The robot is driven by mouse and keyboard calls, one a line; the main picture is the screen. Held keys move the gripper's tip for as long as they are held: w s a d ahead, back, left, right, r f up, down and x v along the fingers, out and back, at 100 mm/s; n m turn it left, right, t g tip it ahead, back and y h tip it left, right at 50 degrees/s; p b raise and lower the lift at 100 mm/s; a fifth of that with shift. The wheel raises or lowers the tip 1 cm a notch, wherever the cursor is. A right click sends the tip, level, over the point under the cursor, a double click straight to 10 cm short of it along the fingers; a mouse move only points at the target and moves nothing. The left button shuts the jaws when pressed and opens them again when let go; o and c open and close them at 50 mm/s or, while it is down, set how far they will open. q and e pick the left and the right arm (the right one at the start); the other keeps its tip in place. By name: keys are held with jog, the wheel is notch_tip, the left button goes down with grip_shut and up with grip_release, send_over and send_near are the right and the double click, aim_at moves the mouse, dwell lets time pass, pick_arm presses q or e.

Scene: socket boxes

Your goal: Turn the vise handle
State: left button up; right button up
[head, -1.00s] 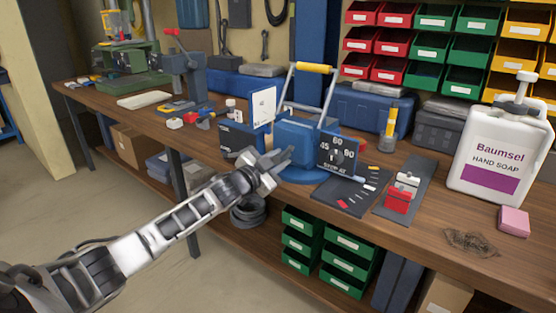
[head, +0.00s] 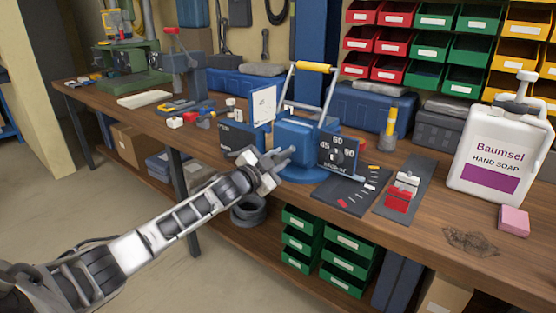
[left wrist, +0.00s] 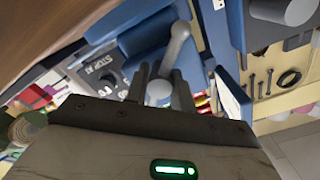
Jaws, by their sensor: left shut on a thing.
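A blue vise-like device (head: 298,135) with a tall frame and a yellow grip (head: 314,67) stands on the bench. A black dial plate (head: 338,153) with numbers is on its front right; the plate also shows in the left wrist view (left wrist: 105,78), reading "STOP AT". My left gripper (head: 284,157) is at the device's front. In the head view the gripper hides most of this handle. My right gripper is not in view.
A black plate (head: 340,195) and a grey strip with a red-and-white block (head: 398,200) lie to the right. A soap jug (head: 492,165) and pink block (head: 513,221) stand farther right. A grey fixture with a red-topped lever (head: 172,38) stands at left. The bench front edge is under my arm.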

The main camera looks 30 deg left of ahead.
pick_arm(q)
jog(key=shift+d+f, duration=0.1)
jog(key=shift+f, duration=0.15)
dwell(0.3)
jog(key=o, duration=0.9)
jog(key=shift+s, duration=0.1)
jog(key=shift+o, duration=0.4)
jog(key=shift+r, duration=0.2)
jog(key=s+a, duration=0.1)
jog(key=s, duration=1.5)
jog(key=shift+a, duration=0.2)
